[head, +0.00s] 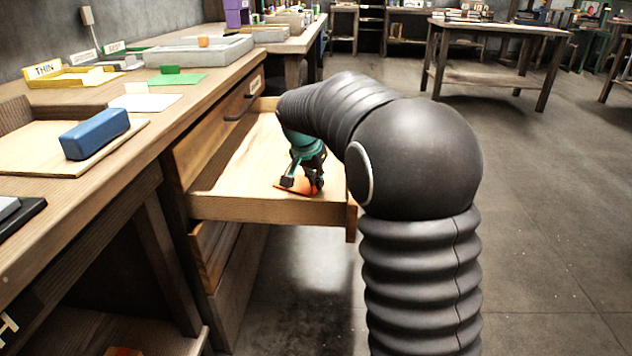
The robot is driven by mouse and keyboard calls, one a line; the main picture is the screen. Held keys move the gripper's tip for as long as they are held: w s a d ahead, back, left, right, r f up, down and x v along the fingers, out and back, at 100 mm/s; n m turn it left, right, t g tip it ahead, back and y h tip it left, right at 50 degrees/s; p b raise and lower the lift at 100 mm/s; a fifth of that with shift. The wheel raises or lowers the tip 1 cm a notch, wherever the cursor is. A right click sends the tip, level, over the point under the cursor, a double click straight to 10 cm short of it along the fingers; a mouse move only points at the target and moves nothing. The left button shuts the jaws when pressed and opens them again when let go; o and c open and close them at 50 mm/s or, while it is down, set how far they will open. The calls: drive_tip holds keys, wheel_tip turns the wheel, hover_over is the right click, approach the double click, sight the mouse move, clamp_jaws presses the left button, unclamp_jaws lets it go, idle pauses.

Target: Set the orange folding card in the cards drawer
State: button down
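The orange folding card (294,188) is inside the pulled-out wooden drawer (250,208), near its front right corner. It is at or just above the drawer floor, and my gripper covers much of it. My gripper (305,183) reaches down into the drawer, with its dark fingers right at the card and orange showing beside and between them. I cannot tell whether the fingers grip the card or only stand around it. My arm hides the drawer's back right part. No label that names the drawer is readable.
The workbench (50,233) runs along the left, above the drawer. It carries a blue block (95,133) on a wooden board, a white card (146,102), a green card (176,79) and a yellow tray (75,77). The drawer floor left of my gripper is bare.

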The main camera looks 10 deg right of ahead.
drive_tip(key=shift+f, duration=0.15)
drive_tip(key=c, duration=1.3)
unclamp_jaws()
drive_tip(key=p+v, duration=0.2)
drive_tip(key=v, duration=0.9)
drive_tip(key=s+r+n, duration=0.2)
drive_tip(key=s, duration=0.5)
drive_tip(key=s+f+n+y, duration=0.1)
drive_tip(key=s+f+n, duration=0.1)
drive_tip(key=s, duration=0.6)
drive_tip(key=s+f+n+t+y, duration=0.1)
drive_tip(key=s+f, duration=0.3)
drive_tip(key=s, duration=0.5)
drive_tip(key=s+d+f+n+t, duration=0.1)
drive_tip(key=s+f+n, duration=0.2)
drive_tip(key=s, duration=0.6)
drive_tip(key=shift+s+d+f+y, duration=0.1)
drive_tip(key=shift+y, duration=0.3)
